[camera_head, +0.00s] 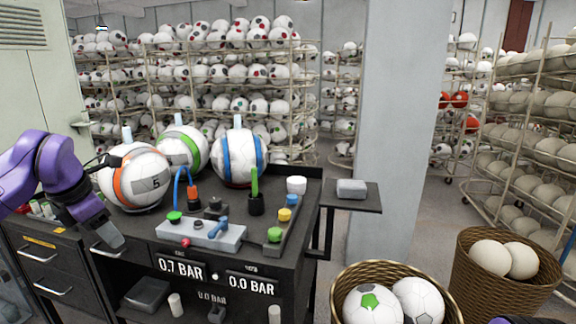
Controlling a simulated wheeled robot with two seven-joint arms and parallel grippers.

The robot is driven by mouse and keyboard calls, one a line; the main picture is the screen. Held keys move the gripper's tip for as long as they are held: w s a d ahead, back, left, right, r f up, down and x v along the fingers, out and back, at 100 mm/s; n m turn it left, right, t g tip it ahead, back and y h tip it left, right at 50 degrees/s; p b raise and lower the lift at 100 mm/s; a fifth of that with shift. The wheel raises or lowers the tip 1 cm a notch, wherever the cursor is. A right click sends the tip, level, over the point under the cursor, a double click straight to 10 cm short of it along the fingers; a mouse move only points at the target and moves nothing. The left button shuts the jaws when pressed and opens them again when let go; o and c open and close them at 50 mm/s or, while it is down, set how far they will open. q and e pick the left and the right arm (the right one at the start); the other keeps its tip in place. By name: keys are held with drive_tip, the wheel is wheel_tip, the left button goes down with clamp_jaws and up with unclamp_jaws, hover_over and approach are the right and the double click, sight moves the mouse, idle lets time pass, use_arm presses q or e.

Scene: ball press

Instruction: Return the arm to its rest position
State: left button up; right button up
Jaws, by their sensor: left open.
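My left arm is purple and comes in from the left. Its dark gripper (106,200) is open and empty at the left end of the black workbench (215,262), close to the white ball with an orange stripe and the number 5 (135,178). I cannot tell whether a finger touches that ball. A green-striped ball (182,150) and a blue-striped ball (238,158) stand behind and to the right, on the bench. Only a dark, purple-edged sliver of my right arm shows at the bottom right; its gripper is out of view.
A grey control block (202,234) and a row of coloured buttons (284,214) sit on the bench. A basket with two balls (400,270) stands at the front right, another basket (500,290) behind it. A grey pillar (395,130) and ball racks stand behind.

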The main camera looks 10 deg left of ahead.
use_arm(q)
drive_tip(key=d+f+m+y, duration=0.3)
drive_tip(key=f, duration=0.6)
drive_tip(key=d+f+m+y, duration=0.3)
drive_tip(key=f, duration=0.6)
drive_tip(key=d+f+m+y, duration=0.2)
drive_tip(key=d+f+m, duration=0.2)
drive_tip(key=f, duration=0.6)
drive_tip(key=s+d+f+m+t+h, duration=0.15)
drive_tip(key=s+d+f+m, duration=0.25)
drive_tip(key=s+f+m, duration=0.55)
drive_tip(key=s+f+m+g+h, duration=0.1)
drive_tip(key=s+f, duration=0.3)
drive_tip(key=s, duration=0.4)
drive_tip(key=s+d+f+m+g+h, duration=0.1)
drive_tip(key=s+f+m+h, duration=0.1)
drive_tip(key=s+f, duration=0.3)
drive_tip(key=s, duration=0.3)
drive_tip(key=shift+s+f, duration=0.25)
drive_tip(key=shift+s, duration=0.15)
drive_tip(key=shift+m, duration=0.25)
